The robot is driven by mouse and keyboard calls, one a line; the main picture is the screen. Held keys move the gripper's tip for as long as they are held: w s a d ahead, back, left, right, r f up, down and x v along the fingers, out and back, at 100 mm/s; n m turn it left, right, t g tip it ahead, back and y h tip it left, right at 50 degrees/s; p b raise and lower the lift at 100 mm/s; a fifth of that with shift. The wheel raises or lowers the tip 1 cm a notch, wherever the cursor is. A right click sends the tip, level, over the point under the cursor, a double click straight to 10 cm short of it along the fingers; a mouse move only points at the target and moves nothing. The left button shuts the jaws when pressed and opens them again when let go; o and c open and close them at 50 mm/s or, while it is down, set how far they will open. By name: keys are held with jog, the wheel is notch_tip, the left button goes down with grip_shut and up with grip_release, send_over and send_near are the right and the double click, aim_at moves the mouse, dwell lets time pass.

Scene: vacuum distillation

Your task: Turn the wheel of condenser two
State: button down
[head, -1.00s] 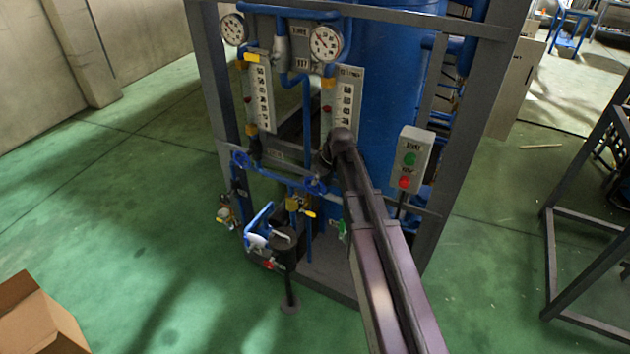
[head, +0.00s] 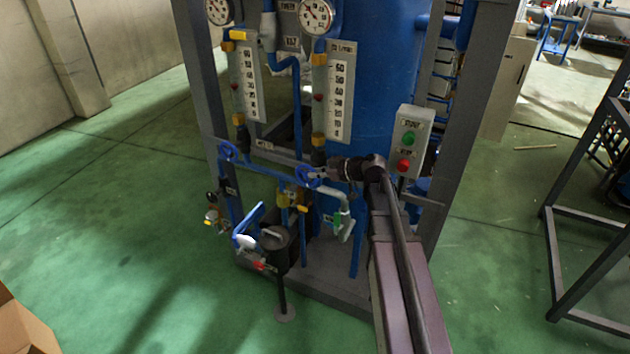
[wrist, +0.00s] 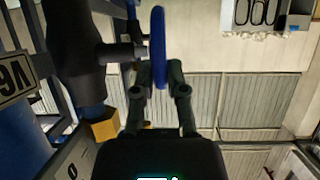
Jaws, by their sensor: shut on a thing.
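A blue handwheel (head: 307,177) sits on the blue pipe below the right-hand scale, at the front of the rig. In the wrist view the wheel (wrist: 158,48) is edge-on, with its rim between my fingertips. My gripper (wrist: 158,68) is shut on that rim. In the head view my gripper (head: 325,174) reaches the wheel from the right, and my arm hides part of the pipework behind it. A second blue handwheel (head: 228,151) sits to the left, untouched. I cannot read a label that tells which one belongs to condenser two.
Two round gauges and white scales (head: 340,95) stand above the wheels. A switch box (head: 408,140) with green and red buttons is close to my arm on the right. Lower valves and a black pot (head: 275,243) stand below.

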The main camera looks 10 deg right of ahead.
jog(key=shift+s+d+f+t+y+b, duration=0.15)
jog(key=shift+f+t+y+b, duration=0.55)
jog(key=shift+b, duration=0.95)
jog(key=shift+r+y+b, duration=0.15)
jog(key=shift+y+b, duration=0.15)
jog(key=shift+b, duration=0.2)
jog(key=shift+r, duration=0.1)
jog(key=c, duration=0.7)
grip_release()
jog(key=shift+r+p, duration=0.35)
jog(key=shift+p, duration=0.6)
